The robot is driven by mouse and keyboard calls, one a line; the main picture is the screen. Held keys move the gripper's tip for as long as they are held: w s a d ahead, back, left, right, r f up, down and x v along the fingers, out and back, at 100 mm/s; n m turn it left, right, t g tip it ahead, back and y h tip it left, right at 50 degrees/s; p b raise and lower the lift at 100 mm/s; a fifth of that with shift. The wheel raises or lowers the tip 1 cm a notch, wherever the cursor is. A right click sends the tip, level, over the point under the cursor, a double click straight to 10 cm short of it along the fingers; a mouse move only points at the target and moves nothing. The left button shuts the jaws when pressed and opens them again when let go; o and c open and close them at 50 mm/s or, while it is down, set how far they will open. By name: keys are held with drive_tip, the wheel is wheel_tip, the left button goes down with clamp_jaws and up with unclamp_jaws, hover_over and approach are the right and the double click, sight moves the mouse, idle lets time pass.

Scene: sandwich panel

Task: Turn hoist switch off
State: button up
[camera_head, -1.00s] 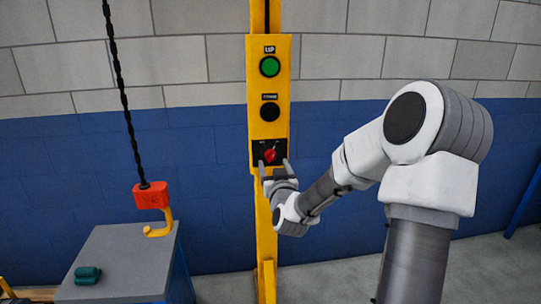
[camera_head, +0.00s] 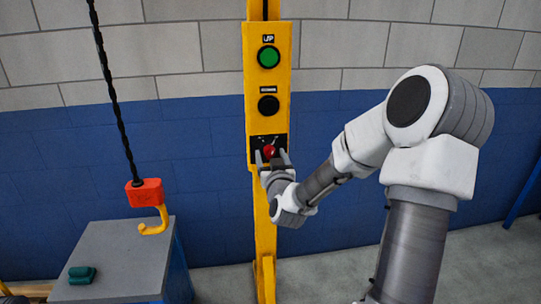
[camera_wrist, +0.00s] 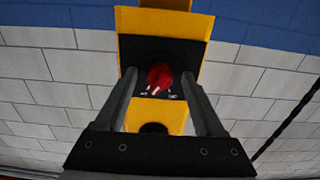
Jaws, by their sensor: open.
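The hoist switch is a red rotary knob (camera_head: 270,151) on a black plate (camera_head: 283,141) low on the yellow panel (camera_head: 284,88). The knob also shows in the wrist view (camera_wrist: 160,77), where its white mark points toward the plate's lettering. The lettering is too small to read surely. My gripper (camera_head: 271,155) is open at the switch, one finger on each side of the knob. In the wrist view my gripper (camera_wrist: 161,85) has gaps between both fingers and the knob. Whether the fingertips touch the plate cannot be told.
Above the switch are a black button (camera_head: 268,105) and a green button (camera_head: 268,57). At left, a red hoist block (camera_head: 144,192) with a yellow hook hangs on a chain over a grey table (camera_head: 115,250) bearing a green object (camera_head: 82,275). A block wall stands behind.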

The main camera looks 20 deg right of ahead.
clamp_jaws()
drive_tip(key=shift+b, duration=0.5)
drive_tip(key=n+b, duration=0.9)
drive_tip(key=b, duration=0.4)
drive_tip(key=shift+f+n+b, duration=0.15)
drive_tip(key=shift+n+b, duration=0.15)
drive_tip(key=shift+r+n+b, duration=0.2)
drive_tip(key=shift+n+b, duration=1)
drive_tip(key=shift+b, duration=0.15)
